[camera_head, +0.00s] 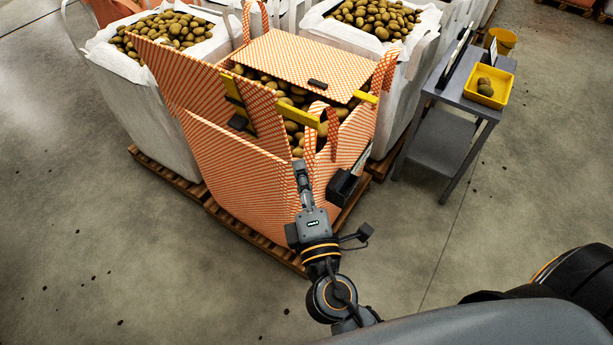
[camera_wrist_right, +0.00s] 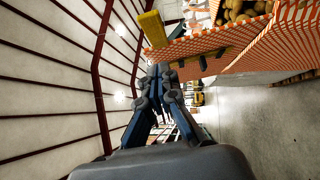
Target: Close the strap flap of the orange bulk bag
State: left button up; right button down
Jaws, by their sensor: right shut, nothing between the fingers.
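The orange and white striped bulk bag (camera_head: 240,175) stands on a pallet, full of potatoes. One striped flap (camera_head: 300,58) with a black grip (camera_head: 317,84) lies over the back part of its top. Other striped panels stand up at the left and front, and potatoes show between them. Yellow strips (camera_head: 300,114) run along the flap edges. My right gripper (camera_head: 301,168) is shut and empty at the bag's front corner. In the right wrist view its closed fingertips (camera_wrist_right: 160,72) are close below the striped edge and a yellow strip end (camera_wrist_right: 152,28); contact is unclear. My left gripper is out of view.
White bulk bags of potatoes (camera_head: 150,110) stand left and behind. A grey side table (camera_head: 455,95) with a yellow tray (camera_head: 483,88) stands at the right. A dark box (camera_head: 342,186) is at the bag's right side. The concrete floor in front is open.

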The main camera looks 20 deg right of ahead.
aim_at(303, 121)
jog(key=w+d+p, duration=0.1)
jog(key=w, duration=0.1)
jog(key=w+r+p, duration=0.1)
jog(key=w, duration=0.1)
jog(key=w+d+p, duration=0.1)
jog(key=w, duration=0.1)
jog(key=shift+w+d+r+p, duration=0.2)
jog(key=shift+w+d+p, duration=0.1)
jog(key=shift+w+d, duration=0.3)
jog(key=shift+d, duration=0.2)
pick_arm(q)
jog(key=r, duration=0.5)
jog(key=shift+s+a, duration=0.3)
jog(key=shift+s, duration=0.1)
pick_arm(e)
jog(key=shift+f, duration=0.1)
jog(key=shift+w, duration=0.1)
